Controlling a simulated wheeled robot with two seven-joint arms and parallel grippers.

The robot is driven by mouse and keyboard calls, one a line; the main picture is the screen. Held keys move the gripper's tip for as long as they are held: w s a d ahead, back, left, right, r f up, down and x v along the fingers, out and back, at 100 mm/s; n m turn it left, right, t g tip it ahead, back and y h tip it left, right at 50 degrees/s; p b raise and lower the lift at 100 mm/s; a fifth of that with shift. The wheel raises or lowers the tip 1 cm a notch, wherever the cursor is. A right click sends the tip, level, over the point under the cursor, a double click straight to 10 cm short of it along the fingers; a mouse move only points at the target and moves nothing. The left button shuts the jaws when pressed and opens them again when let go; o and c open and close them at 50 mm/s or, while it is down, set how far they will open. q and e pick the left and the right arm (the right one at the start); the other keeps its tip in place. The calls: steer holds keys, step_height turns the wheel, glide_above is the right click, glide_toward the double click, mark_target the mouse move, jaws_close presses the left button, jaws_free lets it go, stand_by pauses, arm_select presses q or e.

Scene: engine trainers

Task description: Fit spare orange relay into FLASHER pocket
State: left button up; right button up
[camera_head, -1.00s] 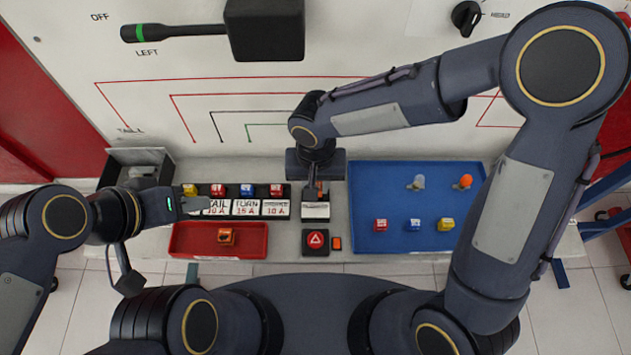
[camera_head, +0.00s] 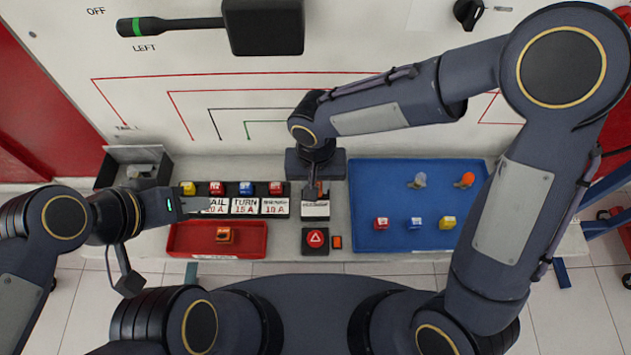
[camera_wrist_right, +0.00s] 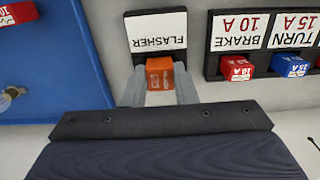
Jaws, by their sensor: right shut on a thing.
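An orange relay (camera_wrist_right: 160,74) sits between the fingertips of my right gripper (camera_wrist_right: 160,88) in the right wrist view, and the gripper is shut on it. The relay is right at the dark block below the white FLASHER label (camera_wrist_right: 158,31). Whether it is seated in the pocket I cannot tell, as the fingers and relay cover the opening. In the head view my right gripper (camera_head: 318,188) is over the FLASHER block, mostly hidden by its wrist. Another orange relay (camera_head: 225,235) lies in the red tray (camera_head: 188,246). My left gripper (camera_head: 192,205) hovers near the left end of the fuse row; its jaw gap is unclear.
Coloured fuses stand in the row with the BRAKE label (camera_wrist_right: 250,31) and TURN label (camera_wrist_right: 297,27). A blue tray (camera_head: 375,195) at right holds bulbs and several fuses. A hazard button (camera_head: 316,238) is in front of the FLASHER block. A dark open box (camera_head: 130,165) stands at left.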

steer(key=o, duration=1.5)
steer(key=shift+r, duration=0.1)
steer(key=shift+r+p, duration=2.85)
steer(key=shift+r, duration=1.1)
steer(key=shift+d, duration=0.1)
